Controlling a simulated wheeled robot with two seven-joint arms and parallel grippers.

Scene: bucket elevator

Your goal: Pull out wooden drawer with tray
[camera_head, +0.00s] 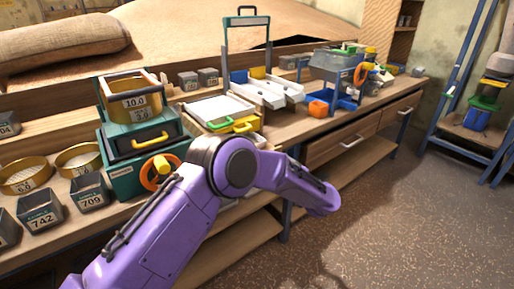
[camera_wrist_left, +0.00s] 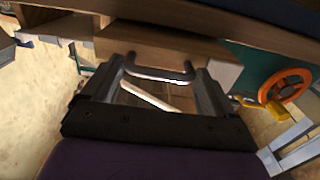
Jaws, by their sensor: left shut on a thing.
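In the left wrist view, the wooden drawer (camera_wrist_left: 165,43) has a light-brown front with a dark metal bar handle (camera_wrist_left: 160,75). My left gripper (camera_wrist_left: 159,80) is shut on this handle, with a finger on each side. In the head view my purple left arm reaches from the lower left across the bench front. Its bulk hides this drawer, and my left gripper does not show there. How far the drawer stands out, and any tray in it, cannot be told. My right gripper is not in view.
A teal box with an orange handwheel (camera_head: 161,171) stands on the bench beside my arm; the wheel also shows in the left wrist view (camera_wrist_left: 285,85). Two other wooden drawers (camera_head: 341,143) (camera_head: 400,111) are closed at the right. The floor (camera_head: 400,220) in front is clear.

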